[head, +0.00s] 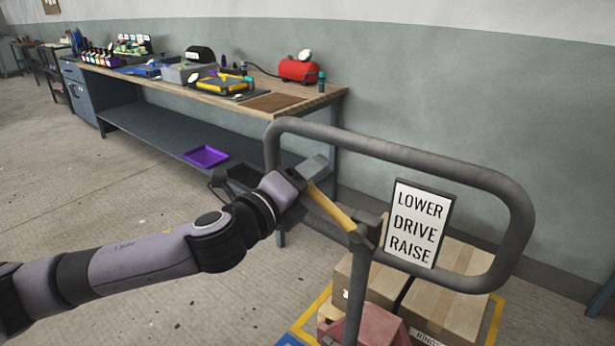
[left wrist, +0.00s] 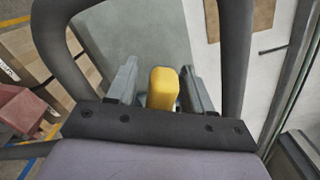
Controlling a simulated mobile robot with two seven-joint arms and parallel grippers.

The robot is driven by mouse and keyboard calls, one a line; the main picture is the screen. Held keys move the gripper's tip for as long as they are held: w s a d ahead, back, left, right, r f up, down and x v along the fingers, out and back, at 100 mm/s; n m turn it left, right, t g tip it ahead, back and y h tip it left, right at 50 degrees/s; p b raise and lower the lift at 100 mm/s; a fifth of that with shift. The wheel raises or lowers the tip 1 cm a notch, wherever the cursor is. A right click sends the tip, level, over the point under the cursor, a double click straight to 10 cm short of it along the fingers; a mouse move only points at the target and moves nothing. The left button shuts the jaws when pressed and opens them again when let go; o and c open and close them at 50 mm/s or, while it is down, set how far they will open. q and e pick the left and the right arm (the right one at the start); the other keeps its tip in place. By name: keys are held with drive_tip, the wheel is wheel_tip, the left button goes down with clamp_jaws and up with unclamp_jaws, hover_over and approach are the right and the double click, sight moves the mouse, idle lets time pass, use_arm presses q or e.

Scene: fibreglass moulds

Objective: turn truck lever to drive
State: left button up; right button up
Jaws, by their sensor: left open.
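The truck's lever (head: 333,209) is a yellow bar that slopes up and left from a dark pivot on the truck's grey upright. Beside it is a white sign (head: 418,224) reading LOWER, DRIVE, RAISE from top to bottom. My left gripper (head: 309,180) is at the lever's upper end. In the left wrist view the lever's yellow end (left wrist: 162,88) stands between the two open grey fingers, with a narrow gap visible on each side. My gripper hides part of the lever's end in the head view. My right gripper is not in view.
The truck's thick grey handle loop (head: 400,152) surrounds the lever area closely. Cardboard boxes (head: 445,290) and a reddish block (head: 365,328) are below. A workbench (head: 330,92) with tools stands along the wall behind. A purple tray (head: 206,156) lies on its lower shelf.

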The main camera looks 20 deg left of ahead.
use_arm(q)
clamp_jaws()
drive_tip(key=f+n+b, duration=0.1)
drive_tip(key=f+n, duration=0.1)
drive_tip(key=f, duration=0.1)
drive_tip(key=a+f+n+b, duration=0.1)
drive_tip(key=f+n+b, duration=0.1)
drive_tip(key=n, duration=0.1)
drive_tip(key=shift+w+a+f+n, duration=0.1)
drive_tip(key=shift+w+f+n, duration=0.05)
drive_tip(key=shift+f+n, duration=0.2)
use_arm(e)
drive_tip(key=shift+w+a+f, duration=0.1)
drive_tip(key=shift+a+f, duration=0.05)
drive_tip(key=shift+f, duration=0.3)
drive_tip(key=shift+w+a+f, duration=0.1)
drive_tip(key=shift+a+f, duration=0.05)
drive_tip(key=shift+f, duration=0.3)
use_arm(q)
unclamp_jaws()
drive_tip(key=shift+f, duration=0.1)
drive_tip(key=shift+f, duration=0.1)
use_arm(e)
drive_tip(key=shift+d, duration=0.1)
